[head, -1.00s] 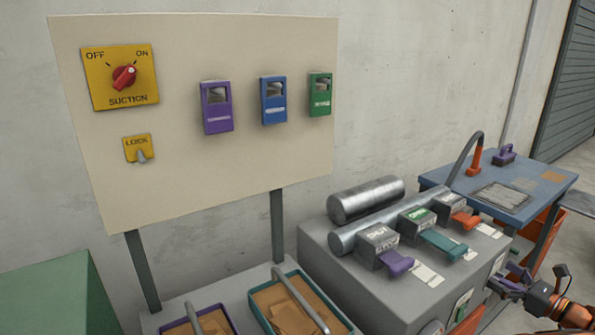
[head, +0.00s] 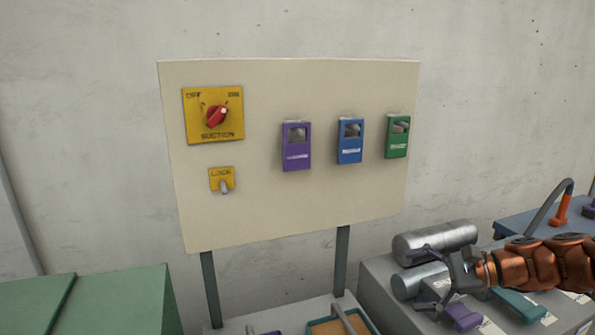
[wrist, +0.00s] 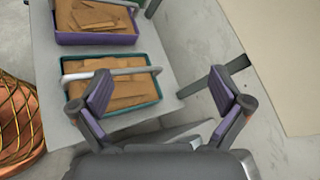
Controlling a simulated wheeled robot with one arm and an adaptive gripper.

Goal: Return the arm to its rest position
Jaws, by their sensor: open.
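My gripper (head: 428,278) is at the right in the head view, in front of the grey machine with metal rollers. Its dark fingers are spread apart with nothing between them. In the wrist view my gripper (wrist: 162,98) shows two purple-padded fingers wide open and empty. Behind the fingers there, a teal tray (wrist: 155,92) and a purple tray (wrist: 95,40) hold brown pieces. My orange and copper arm reaches in from the right edge of the head view.
A cream panel (head: 290,215) carries a red suction knob (head: 218,115), a lock switch (head: 226,187) and purple, blue and green boxes. The grey machine (head: 385,292) has purple and teal levers. A green cabinet (head: 120,300) stands at the lower left.

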